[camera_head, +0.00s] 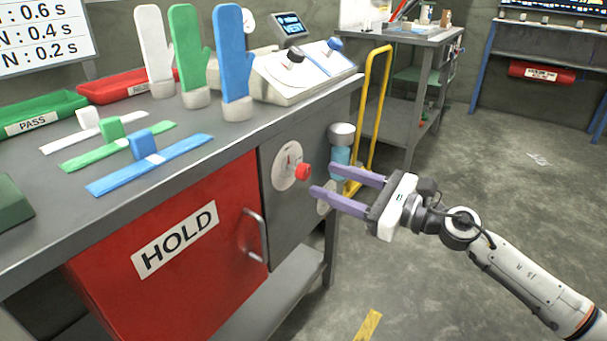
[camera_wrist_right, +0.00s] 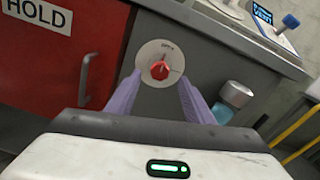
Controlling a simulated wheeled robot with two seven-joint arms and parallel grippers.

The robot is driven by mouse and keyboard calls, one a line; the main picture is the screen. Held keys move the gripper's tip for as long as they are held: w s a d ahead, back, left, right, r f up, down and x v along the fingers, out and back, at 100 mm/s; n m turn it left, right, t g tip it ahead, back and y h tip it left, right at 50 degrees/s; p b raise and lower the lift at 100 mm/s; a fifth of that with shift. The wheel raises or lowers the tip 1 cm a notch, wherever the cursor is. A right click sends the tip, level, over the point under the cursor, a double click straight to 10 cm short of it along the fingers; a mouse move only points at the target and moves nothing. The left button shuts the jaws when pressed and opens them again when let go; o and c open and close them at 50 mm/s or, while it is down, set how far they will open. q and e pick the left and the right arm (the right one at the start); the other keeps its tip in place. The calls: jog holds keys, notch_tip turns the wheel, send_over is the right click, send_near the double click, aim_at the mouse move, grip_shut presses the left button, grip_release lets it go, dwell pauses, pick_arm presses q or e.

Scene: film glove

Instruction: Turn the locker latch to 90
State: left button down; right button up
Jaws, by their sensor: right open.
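The locker latch is a red knob (camera_head: 303,171) on a round pale dial (camera_head: 286,166), set in the grey panel right of the red HOLD locker door (camera_head: 170,245). My right gripper (camera_head: 322,179) is open and empty, its purple fingers pointing at the panel, just right of the knob in the head view. In the right wrist view the red knob (camera_wrist_right: 159,70) shows ahead, between the two open fingers (camera_wrist_right: 157,95) and apart from them. Dial markings are too small to read. My left gripper is not in view.
A blue canister with a grey top (camera_head: 341,140) is beside the panel, close to my right fingers. The door handle (camera_head: 256,236) sticks out left of the dial. White, green and blue gloves (camera_head: 235,62) stand on the bench top. Open floor (camera_head: 440,220) lies to the right.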

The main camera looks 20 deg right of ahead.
aim_at(307, 173)
jog(key=x, duration=0.7)
jog(key=shift+w+a, duration=0.15)
jog(key=shift+w, duration=0.05)
